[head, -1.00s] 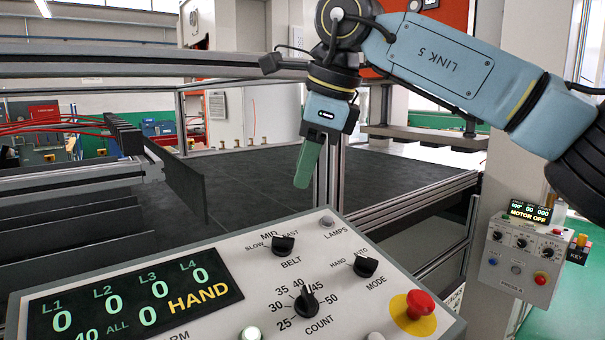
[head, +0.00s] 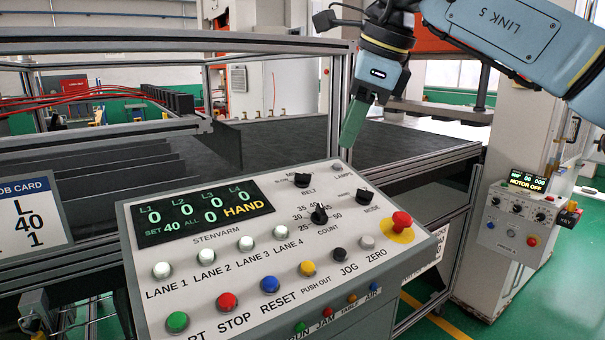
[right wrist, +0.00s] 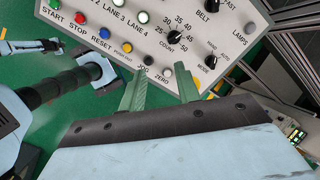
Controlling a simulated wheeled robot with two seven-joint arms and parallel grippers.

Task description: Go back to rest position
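My right gripper (head: 353,122) hangs above the back right edge of the grey control panel (head: 225,235), pointing down. Its two green fingers show apart with nothing between them in the right wrist view (right wrist: 160,88). In the head view the fingers overlap and look like one. In the right wrist view the panel (right wrist: 172,12) lies beyond the fingertips. I cannot see my left gripper in the head view. The panel display (head: 203,212) reads zero for every lane, SET 40, ALL 0 and HAND.
The panel carries a red mushroom button (head: 402,220), black knobs and several coloured buttons. Behind it are a dark belt table (head: 270,140) and aluminium frame posts (head: 338,105). A small press box (head: 515,225) reading MOTOR OFF is at the right. A job card (head: 30,215) stands at the left.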

